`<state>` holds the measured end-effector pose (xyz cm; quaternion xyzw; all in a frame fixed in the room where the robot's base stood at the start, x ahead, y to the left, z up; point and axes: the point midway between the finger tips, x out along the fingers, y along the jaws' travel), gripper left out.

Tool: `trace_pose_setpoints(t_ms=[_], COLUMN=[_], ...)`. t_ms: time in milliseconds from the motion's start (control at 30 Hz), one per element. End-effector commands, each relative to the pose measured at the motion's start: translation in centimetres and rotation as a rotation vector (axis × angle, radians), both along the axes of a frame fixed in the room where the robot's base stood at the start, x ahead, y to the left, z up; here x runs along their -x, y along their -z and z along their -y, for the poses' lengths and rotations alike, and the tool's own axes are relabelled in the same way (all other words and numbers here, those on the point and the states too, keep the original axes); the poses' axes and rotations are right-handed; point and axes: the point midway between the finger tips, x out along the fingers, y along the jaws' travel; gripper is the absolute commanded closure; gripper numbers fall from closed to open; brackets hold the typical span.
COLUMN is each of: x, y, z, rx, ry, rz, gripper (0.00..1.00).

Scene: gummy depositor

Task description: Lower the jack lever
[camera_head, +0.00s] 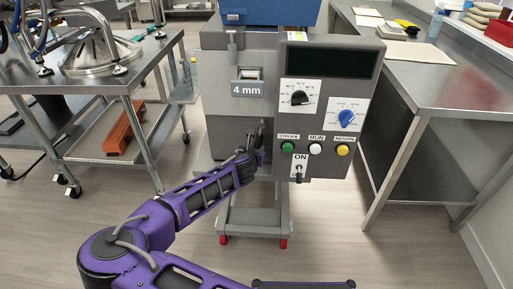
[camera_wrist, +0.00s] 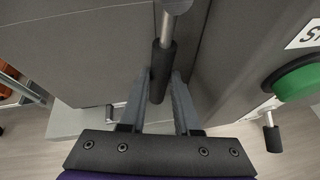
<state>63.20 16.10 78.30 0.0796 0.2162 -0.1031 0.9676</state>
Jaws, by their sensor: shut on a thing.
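The jack lever has a metal shaft and a black cylindrical grip (camera_wrist: 162,68). In the head view my gripper (camera_head: 256,142) is at the grey front of the depositor, just left of the control panel (camera_head: 326,108). There the lever is small and mostly hidden by my gripper.
The panel carries dials, a green button (camera_head: 287,147) and an ON toggle switch (camera_head: 299,175), close to the right of my gripper. A steel table (camera_head: 410,90) stands at right and a steel cart (camera_head: 140,75) at left.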

Motion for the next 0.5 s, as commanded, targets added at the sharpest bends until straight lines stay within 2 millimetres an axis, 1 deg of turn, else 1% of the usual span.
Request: trace_pose_setpoints(t_ms=[33,67,200,233,500], x=[-0.35,-0.35,-0.29,-0.28,-0.17], y=[-1.12,-1.12,-0.92,-0.88,-0.66], z=[0.21,0.21,0.16,0.16,0.06], rx=[0.0,0.0,0.0,0.0,0.001], ry=[0.006,0.006,0.006,0.004,0.002], rz=[0.018,0.018,0.015,0.014,0.011], gripper=[1.0,0.68,0.42,0.39,0.39])
